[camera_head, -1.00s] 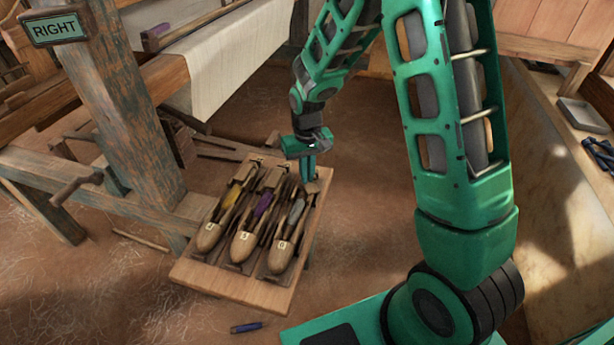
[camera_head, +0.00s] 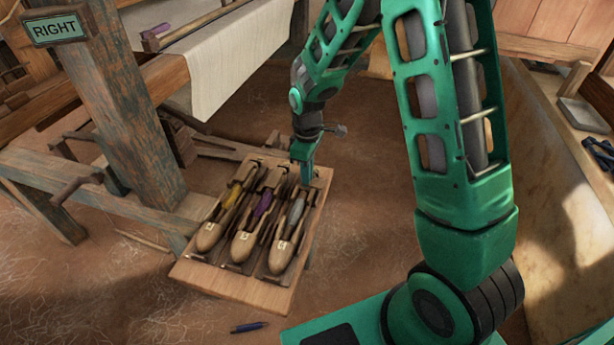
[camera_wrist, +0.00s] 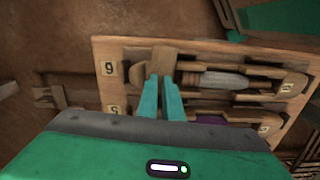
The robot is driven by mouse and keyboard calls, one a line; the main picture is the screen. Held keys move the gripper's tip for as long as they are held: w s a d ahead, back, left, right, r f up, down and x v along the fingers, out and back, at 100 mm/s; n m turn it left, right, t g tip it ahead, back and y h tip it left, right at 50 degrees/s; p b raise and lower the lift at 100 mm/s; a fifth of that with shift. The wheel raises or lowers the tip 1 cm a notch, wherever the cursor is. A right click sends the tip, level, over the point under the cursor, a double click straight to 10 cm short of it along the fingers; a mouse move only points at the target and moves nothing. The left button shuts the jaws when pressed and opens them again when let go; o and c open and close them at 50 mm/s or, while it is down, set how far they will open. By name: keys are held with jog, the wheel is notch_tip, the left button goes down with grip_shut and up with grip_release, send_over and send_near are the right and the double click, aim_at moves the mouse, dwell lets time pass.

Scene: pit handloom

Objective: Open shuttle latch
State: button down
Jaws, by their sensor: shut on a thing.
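Three wooden shuttles lie side by side on a wooden board. They carry a yellow bobbin (camera_head: 231,196), a purple bobbin (camera_head: 263,205) and a grey bobbin (camera_head: 296,212). My gripper (camera_head: 306,180) reaches down to the far end of the grey-bobbin shuttle (camera_head: 281,250). In the wrist view, the teal fingertips (camera_wrist: 163,80) straddle a wooden latch piece (camera_wrist: 162,60) at that end, beside a plate marked 6 (camera_wrist: 109,68). They are close together on it. The grey bobbin (camera_wrist: 222,80) also shows there. The fingers hide the latch's lower part, and I cannot tell whether it has lifted.
The board (camera_head: 232,285) stands low beside the loom post (camera_head: 128,120) with its RIGHT sign (camera_head: 56,29). A stone-topped bench (camera_head: 560,170) is at the right. The floor right of the board is clear.

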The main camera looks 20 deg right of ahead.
jog(key=shift+n, duration=0.6)
jog(key=c, duration=1.9)
grip_release()
jog(key=shift+r, duration=3.95)
